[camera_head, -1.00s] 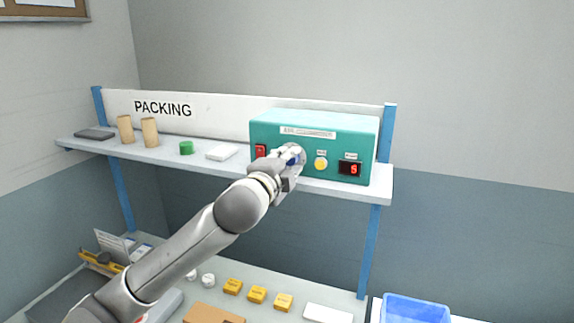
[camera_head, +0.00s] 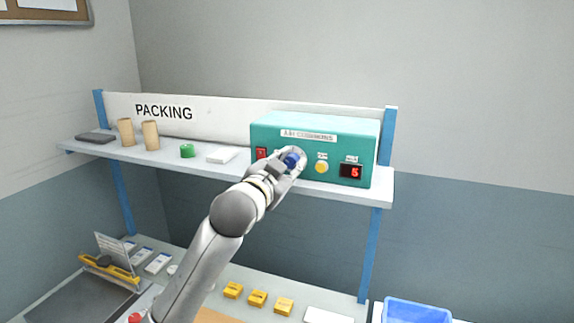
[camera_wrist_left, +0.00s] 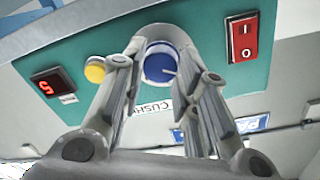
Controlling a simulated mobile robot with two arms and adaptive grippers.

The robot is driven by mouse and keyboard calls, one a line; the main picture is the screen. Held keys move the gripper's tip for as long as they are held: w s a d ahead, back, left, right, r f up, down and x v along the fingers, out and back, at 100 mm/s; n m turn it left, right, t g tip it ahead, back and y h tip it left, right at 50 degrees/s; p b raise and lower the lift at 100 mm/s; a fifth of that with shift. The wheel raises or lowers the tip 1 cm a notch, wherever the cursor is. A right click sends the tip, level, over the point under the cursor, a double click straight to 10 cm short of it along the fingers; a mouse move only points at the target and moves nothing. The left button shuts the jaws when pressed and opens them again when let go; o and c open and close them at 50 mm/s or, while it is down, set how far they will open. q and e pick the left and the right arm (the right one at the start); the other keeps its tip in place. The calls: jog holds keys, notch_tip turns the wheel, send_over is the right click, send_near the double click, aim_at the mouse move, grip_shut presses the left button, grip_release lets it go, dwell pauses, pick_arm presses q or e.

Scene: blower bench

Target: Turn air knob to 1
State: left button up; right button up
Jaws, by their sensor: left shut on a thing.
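The air knob (camera_head: 292,160) is a blue round knob on the front of the teal air cushion box (camera_head: 345,132). My left gripper (camera_head: 284,163) is at the box front and hides part of the knob. In the left wrist view the blue knob (camera_wrist_left: 161,66) sits between the two fingertips of my left gripper (camera_wrist_left: 165,52), and a light pointer line shows on its face. The fingers are shut on it. The red display (camera_head: 351,172) reads 5. The right gripper is not in view.
On the box, a red switch (camera_head: 261,154) is left of the knob and a yellow button (camera_head: 321,167) right of it. The shelf (camera_head: 225,168) also holds cardboard tubes (camera_head: 150,135) and a green roll (camera_head: 187,151). Yellow boxes (camera_head: 257,298) and a blue bin (camera_head: 415,312) are below.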

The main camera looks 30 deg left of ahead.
pick_arm(q)
jog(key=n, duration=0.4)
jog(key=shift+r+n+p, duration=0.25)
jog(key=shift+n+p, duration=0.05)
jog(key=shift+p, duration=0.1)
jog(key=shift+a+n+t+p, duration=0.1)
jog(key=shift+n+t+p, duration=0.25)
jog(key=shift+n, duration=1.55)
jog(key=shift+s, duration=0.1)
jog(key=o, duration=1)
jog(key=shift+f, duration=0.1)
jog(key=shift+o, duration=0.2)
jog(key=shift+w+f, duration=0.1)
jog(key=shift+w, duration=0.1)
jog(key=shift+s, duration=0.15)
jog(key=s+d, duration=0.1)
jog(key=s, duration=0.6)
jog(key=shift+d, duration=0.2)
